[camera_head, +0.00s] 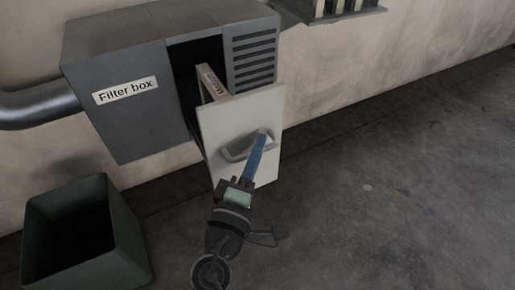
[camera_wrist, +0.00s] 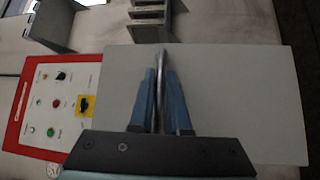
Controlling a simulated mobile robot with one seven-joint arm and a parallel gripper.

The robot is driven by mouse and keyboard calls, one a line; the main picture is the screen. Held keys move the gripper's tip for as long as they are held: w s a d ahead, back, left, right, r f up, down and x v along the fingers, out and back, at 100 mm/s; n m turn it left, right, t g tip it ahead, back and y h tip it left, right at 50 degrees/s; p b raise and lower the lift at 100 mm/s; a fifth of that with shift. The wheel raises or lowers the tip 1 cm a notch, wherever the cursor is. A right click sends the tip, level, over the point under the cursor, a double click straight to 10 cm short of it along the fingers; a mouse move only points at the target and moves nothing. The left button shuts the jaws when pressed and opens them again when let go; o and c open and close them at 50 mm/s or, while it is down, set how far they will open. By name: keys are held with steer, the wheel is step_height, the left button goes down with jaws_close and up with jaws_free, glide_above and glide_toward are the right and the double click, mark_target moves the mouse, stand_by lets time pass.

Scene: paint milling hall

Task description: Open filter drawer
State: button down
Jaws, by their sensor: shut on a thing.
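The filter box (camera_head: 120,62) is a grey wall-mounted housing with a "Filter box" label. Its filter drawer (camera_head: 222,118) stands partly out of the dark opening, with a pale flat front and a side rail with a small label behind it. My gripper (camera_head: 262,143) comes from below and is shut on the drawer's grey bar handle (camera_head: 235,153). In the wrist view, my blue fingers (camera_wrist: 160,85) lie on both sides of the handle (camera_wrist: 163,72), in front of the pale drawer front (camera_wrist: 240,85). The inside of the drawer is mostly hidden.
A dark green open bin (camera_head: 120,225) stands on the floor at lower left. A metal pipe (camera_head: 40,105) enters the box from the left. The wrist view shows a red-edged control panel (camera_wrist: 55,105) with knobs beside the drawer front. The floor (camera_head: 400,190) at right is clear.

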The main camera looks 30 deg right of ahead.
steer(key=c, duration=0.9)
jaws_free()
steer(key=shift+s+a, duration=0.1)
steer(key=p+v, duration=0.1)
steer(key=v, duration=1.1)
steer(key=shift+s+a+f, duration=0.15)
steer(key=shift+s+a, duration=0.1)
steer(key=shift+s, duration=0.05)
